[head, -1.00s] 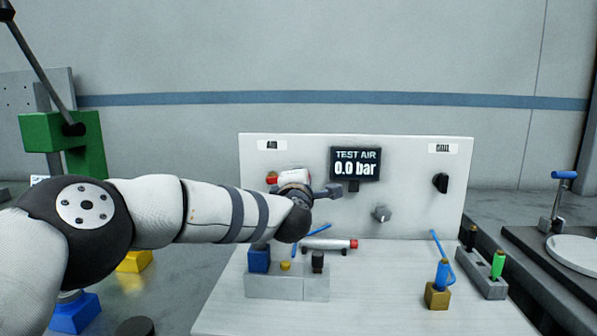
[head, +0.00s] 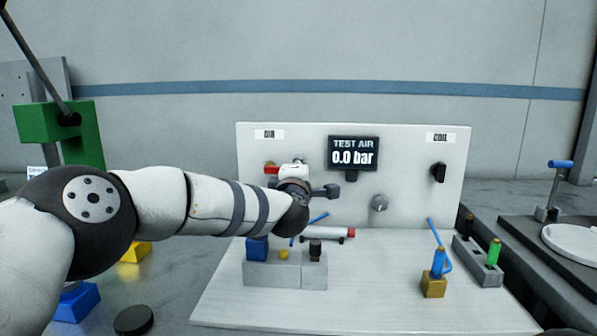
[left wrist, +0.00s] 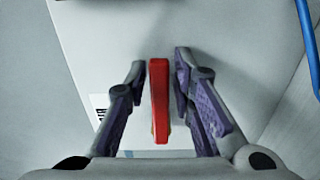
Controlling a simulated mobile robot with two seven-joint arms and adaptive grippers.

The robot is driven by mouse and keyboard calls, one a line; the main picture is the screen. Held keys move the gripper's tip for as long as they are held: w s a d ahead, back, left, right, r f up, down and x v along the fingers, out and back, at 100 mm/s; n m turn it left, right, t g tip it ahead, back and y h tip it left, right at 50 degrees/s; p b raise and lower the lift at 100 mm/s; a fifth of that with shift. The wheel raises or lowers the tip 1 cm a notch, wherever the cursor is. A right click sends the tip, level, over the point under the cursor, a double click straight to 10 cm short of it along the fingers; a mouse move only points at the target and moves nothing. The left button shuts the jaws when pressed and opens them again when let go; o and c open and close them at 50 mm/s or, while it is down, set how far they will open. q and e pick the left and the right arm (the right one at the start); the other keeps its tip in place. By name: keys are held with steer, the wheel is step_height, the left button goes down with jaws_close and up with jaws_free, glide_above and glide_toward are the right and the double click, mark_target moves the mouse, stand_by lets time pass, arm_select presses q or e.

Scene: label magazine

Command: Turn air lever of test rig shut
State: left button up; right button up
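The air lever is a red bar (left wrist: 159,100) in the left wrist view, standing lengthwise between the two fingers of my left gripper (left wrist: 160,88). The fingers are open, one on each side, with a narrow gap to the bar on both sides. In the head view a short red piece of the lever (head: 271,170) shows on the white test rig panel (head: 220,310), below the left label. My left wrist and gripper cover the rest. The rig's display (head: 353,153) reads TEST AIR 0.0 bar. My right gripper is in neither view.
A black knob (head: 438,172) and a grey knob (head: 380,203) sit on the panel to the right. Below my wrist lie a red-ended cylinder (head: 328,234) and a grey block (head: 272,270). A brass fitting with a blue hose (head: 434,284) stands at the front right.

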arm_select(q)
steer(key=shift+s, duration=0.1)
steer(key=s, duration=1.2)
